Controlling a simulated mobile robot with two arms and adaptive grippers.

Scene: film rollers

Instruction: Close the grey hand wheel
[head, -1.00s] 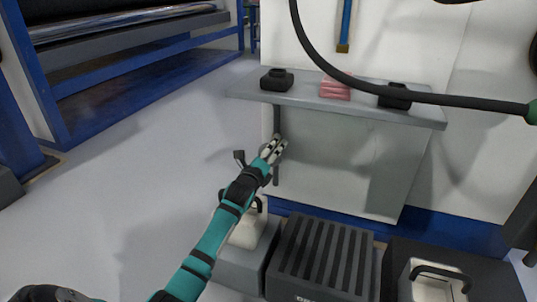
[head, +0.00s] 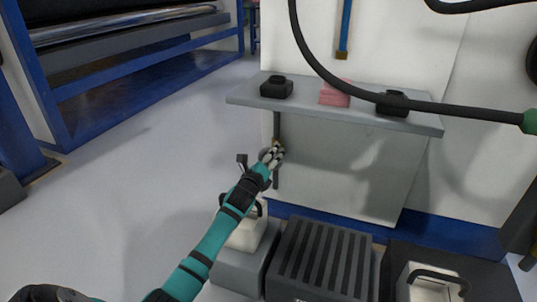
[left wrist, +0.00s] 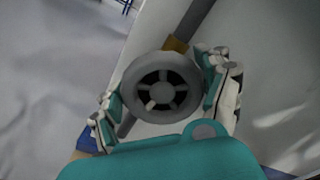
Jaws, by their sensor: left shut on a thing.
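The grey hand wheel (left wrist: 162,91) is round and spoked, and fills the middle of the left wrist view. My left gripper (head: 274,154) is shut on it, with one finger on each side of the rim in the wrist view. In the head view the fingers and wrist largely hide the wheel. It sits by a dark vertical pipe (head: 277,125) below the shelf. A brass-coloured fitting (left wrist: 177,44) shows just behind the wheel in the wrist view. My right gripper is out of view.
A grey shelf (head: 365,113) above the gripper carries two black items and a pink stack (head: 335,93). A black hose (head: 340,72) crosses in front. Dark boxes, one slatted (head: 322,260), stand below. Open floor (head: 150,180) lies left.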

